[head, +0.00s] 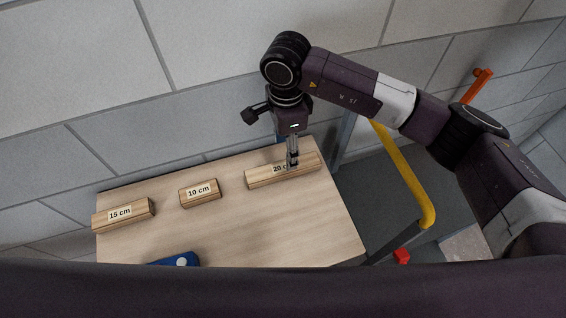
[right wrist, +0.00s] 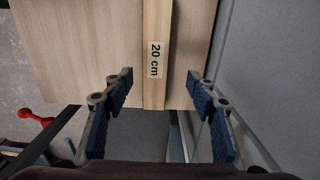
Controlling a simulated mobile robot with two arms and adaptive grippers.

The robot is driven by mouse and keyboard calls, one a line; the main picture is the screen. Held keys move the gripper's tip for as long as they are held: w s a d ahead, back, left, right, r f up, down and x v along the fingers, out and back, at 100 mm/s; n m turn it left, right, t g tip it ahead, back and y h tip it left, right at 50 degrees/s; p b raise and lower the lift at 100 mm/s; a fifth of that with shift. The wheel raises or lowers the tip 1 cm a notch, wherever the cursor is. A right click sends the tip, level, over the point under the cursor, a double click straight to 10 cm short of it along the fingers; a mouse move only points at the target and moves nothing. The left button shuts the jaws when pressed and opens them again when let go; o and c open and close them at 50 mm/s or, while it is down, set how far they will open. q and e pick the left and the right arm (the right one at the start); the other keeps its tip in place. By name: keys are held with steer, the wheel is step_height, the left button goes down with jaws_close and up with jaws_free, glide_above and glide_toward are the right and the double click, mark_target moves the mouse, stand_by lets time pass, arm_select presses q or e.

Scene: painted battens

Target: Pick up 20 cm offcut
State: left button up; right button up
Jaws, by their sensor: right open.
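The 20 cm offcut (head: 258,178) is a light wooden batten with a printed label, lying at the right side of the table's back part. In the right wrist view the 20 cm offcut (right wrist: 156,88) runs up and down the picture, its label readable. My right gripper (head: 291,168) is over it in the head view and hides part of the label. In the right wrist view my right gripper (right wrist: 160,88) is open, one finger on each side of the batten, with a gap on both sides. My left gripper is not in view.
The 15 cm offcut (head: 124,214) and the 10 cm offcut (head: 200,193) lie to the left on the wooden table (head: 240,230). A blue object (head: 176,260) is at the table's front. A yellow rail (head: 405,175) stands right of the table. A block wall (head: 200,70) is close behind.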

mark_target(283, 167)
steer(key=shift+f, duration=0.45)
steer(key=shift+s+a+f+p, duration=0.1)
steer(key=shift+s+f+p, duration=0.2)
steer(key=shift+p, duration=0.2)
steer(key=shift+s+a+f+p, duration=0.1)
steer(key=shift+s+f+p, duration=0.15)
steer(key=shift+f+p, duration=0.25)
steer(key=shift+s+a+f+p, duration=0.1)
steer(key=shift+s+f+p, duration=0.1)
steer(key=shift+f+p, duration=0.25)
steer(key=shift+w+f, duration=0.2)
steer(key=shift+f, duration=0.9)
steer(key=shift+w+f, duration=0.1)
steer(key=shift+f, duration=0.1)
steer(key=c, duration=1.2)
steer(key=shift+c, duration=0.6)
steer(key=shift+r, duration=0.2)
